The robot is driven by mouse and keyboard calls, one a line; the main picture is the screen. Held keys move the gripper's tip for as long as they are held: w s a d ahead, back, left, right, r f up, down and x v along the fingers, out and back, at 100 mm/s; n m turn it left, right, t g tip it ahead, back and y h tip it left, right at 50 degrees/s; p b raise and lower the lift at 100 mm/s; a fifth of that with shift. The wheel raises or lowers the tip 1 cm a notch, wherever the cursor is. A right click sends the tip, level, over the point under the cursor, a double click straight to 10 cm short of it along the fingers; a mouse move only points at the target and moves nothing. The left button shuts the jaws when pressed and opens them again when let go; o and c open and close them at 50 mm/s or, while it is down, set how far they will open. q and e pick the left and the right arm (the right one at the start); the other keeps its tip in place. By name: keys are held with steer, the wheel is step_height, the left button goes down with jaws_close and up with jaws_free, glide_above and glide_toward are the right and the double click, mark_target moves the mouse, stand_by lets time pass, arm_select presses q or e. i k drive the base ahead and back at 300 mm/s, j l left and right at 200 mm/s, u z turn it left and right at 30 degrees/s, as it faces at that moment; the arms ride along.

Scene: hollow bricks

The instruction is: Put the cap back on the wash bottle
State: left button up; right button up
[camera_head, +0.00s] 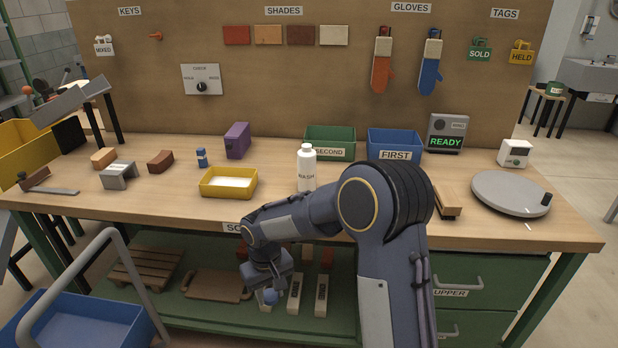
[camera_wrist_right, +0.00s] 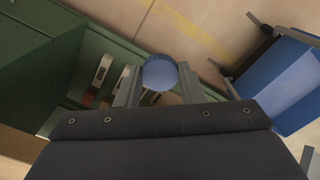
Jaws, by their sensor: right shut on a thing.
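The white wash bottle (camera_head: 306,172) stands upright on the workbench, in front of the green and blue bins. Its narrow top is white. My right gripper (camera_head: 268,294) hangs in front of the bench's front edge, below the tabletop, left of and well apart from the bottle. It is shut on a round blue cap, which shows between the fingers in the right wrist view (camera_wrist_right: 160,72) and as a small blue ball-like shape in the head view. My right forearm crosses in front of the bench edge. My left gripper is out of view.
A yellow tray (camera_head: 228,183) lies left of the bottle. Behind it stand the SECOND bin (camera_head: 330,137) and FIRST bin (camera_head: 394,142). A blue cart (camera_head: 80,318) stands at front left. A grey turntable (camera_head: 510,192) is at right. The bench edge lies between gripper and bottle.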

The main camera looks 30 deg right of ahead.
mark_target(306, 156)
steer(key=z, duration=1.5)
steer(key=j+z, duration=0.15)
steer(key=z, duration=0.2)
steer(key=i+j, duration=0.1)
steer(key=j, duration=0.75)
steer(key=i+j, duration=0.1)
steer(key=j, duration=0.7)
